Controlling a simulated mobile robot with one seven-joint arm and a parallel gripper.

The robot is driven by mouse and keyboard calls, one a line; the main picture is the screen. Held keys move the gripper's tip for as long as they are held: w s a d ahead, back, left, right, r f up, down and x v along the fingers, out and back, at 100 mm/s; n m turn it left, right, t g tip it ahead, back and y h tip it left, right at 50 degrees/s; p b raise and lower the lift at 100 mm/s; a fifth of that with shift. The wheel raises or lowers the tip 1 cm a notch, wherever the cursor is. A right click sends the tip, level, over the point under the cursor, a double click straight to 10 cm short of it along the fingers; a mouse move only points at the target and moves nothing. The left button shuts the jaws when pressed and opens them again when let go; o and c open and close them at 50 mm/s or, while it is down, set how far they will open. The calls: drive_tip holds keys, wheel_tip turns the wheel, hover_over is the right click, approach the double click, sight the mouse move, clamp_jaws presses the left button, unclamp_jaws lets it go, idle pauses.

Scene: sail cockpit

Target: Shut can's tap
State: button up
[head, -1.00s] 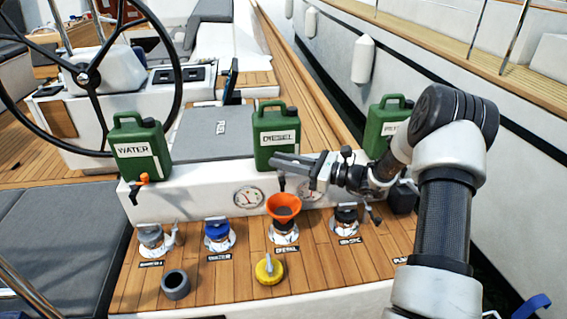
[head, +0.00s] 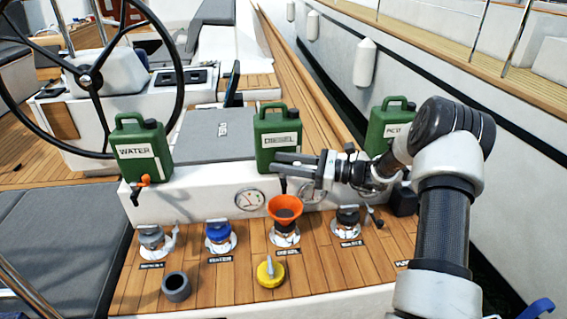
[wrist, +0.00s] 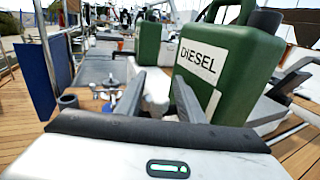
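The green diesel can (head: 277,128) stands on the white ledge in the middle of the head view; it fills the right of the wrist view (wrist: 237,60). My gripper (head: 277,163) reaches in from the right, across the can's lower front. In the wrist view its two fingers (wrist: 158,96) stand apart with no held thing visible between them. A small dark spout (head: 284,187) shows just below the fingers. The rest of this can's tap is hidden, so its handle position cannot be told. An orange funnel (head: 285,208) sits below, in the diesel deck filler.
The green water can (head: 142,152), with an orange-handled tap (head: 144,180), stands left. Another green can (head: 388,128) stands right, partly behind my arm. Deck fillers, a grey ring (head: 176,286) and a yellow cap (head: 270,273) occupy the wooden deck. Gauges are set in the ledge's front.

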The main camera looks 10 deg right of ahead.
drive_tip(key=v, duration=1.7)
drive_tip(key=shift+d, duration=0.2)
drive_tip(key=s+a+r+n+g+h, duration=0.6)
drive_tip(key=s+a+r+n+h, duration=0.3)
drive_tip(key=s+a+r+n, duration=0.4)
drive_tip(key=s+a+r+n+t+h, duration=0.2)
drive_tip(key=s+r+n+t+h, duration=0.3)
drive_tip(key=s, duration=0.5)
drive_tip(key=s+d+f+n+h, duration=0.3)
drive_tip(key=s+f+n, duration=0.15)
drive_tip(key=s, duration=0.25)
wheel_tip(320, 180, up, 14)
drive_tip(key=p, duration=1.3)
drive_tip(key=shift+w+a+p, duration=0.25)
drive_tip(key=shift+w+p, duration=0.05)
drive_tip(key=shift+w, duration=0.05)
